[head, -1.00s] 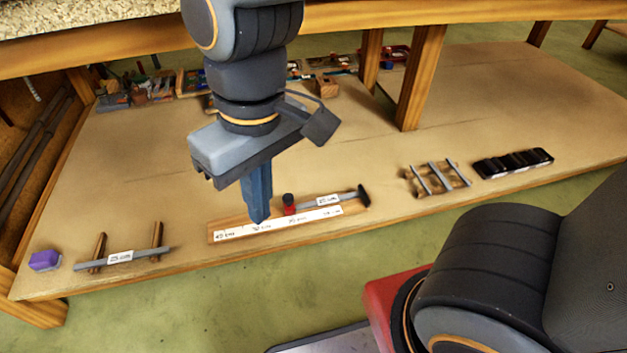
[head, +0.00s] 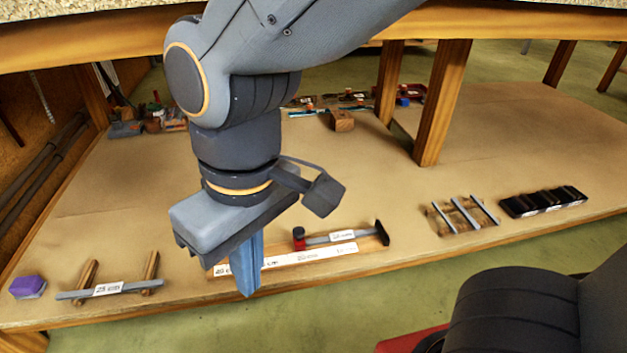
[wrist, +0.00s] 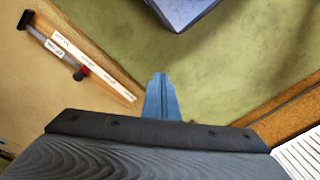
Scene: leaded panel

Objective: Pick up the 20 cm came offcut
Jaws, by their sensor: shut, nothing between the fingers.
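A grey came strip (head: 330,238) with a white label, too small to read surely, lies along a wooden board (head: 377,244), between a red-and-black piece and a black end block. It also shows in the wrist view (wrist: 45,42) at upper left. Another grey strip (head: 72,295), its label seeming to read 25 cm, rests across two wooden sticks at left. My gripper (head: 247,292) is shut and empty, its blue fingers pointing down. In the head view it overlaps the board's left end. In the wrist view its tips (wrist: 161,78) show against green floor, right of the board.
A white marked rule (head: 310,257) lies along the board's front. A purple block (head: 27,286) sits at far left. Short grey strips on a wooden rack (head: 462,216) and a black holder (head: 543,201) stand at right. A table leg (head: 441,105) rises behind.

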